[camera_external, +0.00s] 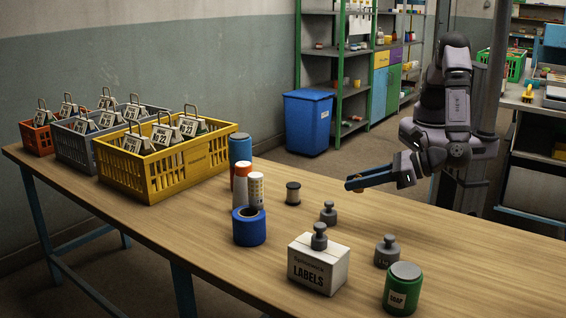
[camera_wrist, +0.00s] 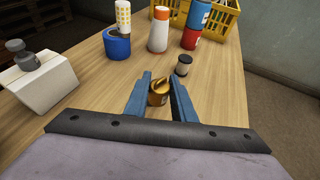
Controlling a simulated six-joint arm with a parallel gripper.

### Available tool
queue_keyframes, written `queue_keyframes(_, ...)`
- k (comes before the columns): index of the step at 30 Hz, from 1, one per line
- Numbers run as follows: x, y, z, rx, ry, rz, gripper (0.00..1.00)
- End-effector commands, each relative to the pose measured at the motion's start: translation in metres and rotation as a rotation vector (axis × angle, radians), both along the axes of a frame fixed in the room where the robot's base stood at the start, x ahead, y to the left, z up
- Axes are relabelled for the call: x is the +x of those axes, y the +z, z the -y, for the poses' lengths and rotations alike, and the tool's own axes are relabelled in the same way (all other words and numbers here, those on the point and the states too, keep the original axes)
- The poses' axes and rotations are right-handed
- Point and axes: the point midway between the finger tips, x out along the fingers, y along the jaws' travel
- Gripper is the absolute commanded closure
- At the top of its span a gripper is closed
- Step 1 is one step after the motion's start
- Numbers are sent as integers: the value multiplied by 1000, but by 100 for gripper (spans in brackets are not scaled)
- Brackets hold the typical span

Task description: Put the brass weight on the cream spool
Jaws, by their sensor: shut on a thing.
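My gripper (camera_external: 352,183) is shut on the brass weight (camera_wrist: 158,97), which sits between its two blue fingers in the wrist view. In the outside view the weight is mostly hidden by the fingers, which are held above the table. The cream spool (camera_external: 293,194) stands upright on the table, with dark ends and a pale middle. It is to the left of my gripper and apart from it. In the wrist view the spool (camera_wrist: 183,66) is just beyond the fingertips, slightly right. Nothing rests on its top.
A blue tape roll (camera_external: 249,228) and several bottles stand left of the spool. Grey weights (camera_external: 328,214), a labels box (camera_external: 318,267) and a green can (camera_external: 402,290) are nearer the front. A yellow crate (camera_external: 165,172) is at the left. Bare wood surrounds the spool.

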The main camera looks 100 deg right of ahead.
Motion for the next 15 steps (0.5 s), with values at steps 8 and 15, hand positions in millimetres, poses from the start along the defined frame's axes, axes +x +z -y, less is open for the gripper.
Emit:
queue_keyframes(8, 78, 34, 103, 9, -268, 6, 100)
queue_keyframes(15, 112, 74, 194, 6, -374, 7, 100)
